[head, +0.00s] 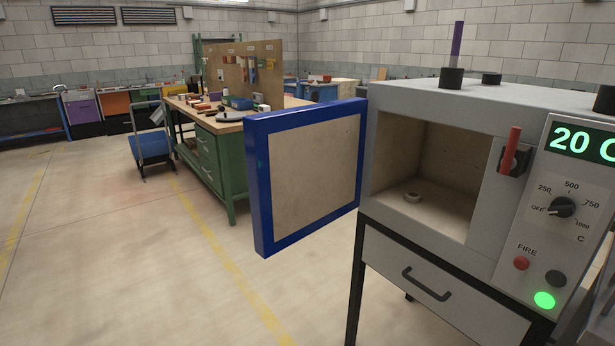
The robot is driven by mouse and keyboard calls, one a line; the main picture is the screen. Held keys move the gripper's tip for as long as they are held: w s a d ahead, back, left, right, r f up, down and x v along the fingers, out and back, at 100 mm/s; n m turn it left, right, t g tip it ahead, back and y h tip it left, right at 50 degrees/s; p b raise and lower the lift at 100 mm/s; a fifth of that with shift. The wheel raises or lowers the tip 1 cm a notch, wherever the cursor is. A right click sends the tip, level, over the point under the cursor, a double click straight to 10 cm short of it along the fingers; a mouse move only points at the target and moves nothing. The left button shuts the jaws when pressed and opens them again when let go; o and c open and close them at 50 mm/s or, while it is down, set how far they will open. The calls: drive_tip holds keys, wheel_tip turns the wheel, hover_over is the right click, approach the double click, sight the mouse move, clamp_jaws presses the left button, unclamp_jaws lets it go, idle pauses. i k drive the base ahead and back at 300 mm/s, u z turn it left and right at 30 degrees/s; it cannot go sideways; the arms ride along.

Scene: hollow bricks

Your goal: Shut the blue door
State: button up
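The blue door (262,190) stands wide open at the left side of the grey kiln (400,92). It has a blue frame around a beige inner panel (312,170), and the inner face is turned toward me. A red-handled latch (511,150) sits upright on the kiln front, right of the opening. My gripper is not in view.
The kiln's control panel (565,205) has a dial, buttons and a green display. Below the chamber is a drawer with a dark handle (427,285). A green workbench (218,160) and a blue cart (150,147) stand behind the door. The floor at left is clear.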

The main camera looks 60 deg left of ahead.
sight(305, 164)
drive_tip(key=z, duration=2.45)
drive_tip(key=k, duration=2.95)
drive_tip(key=u, duration=2.65)
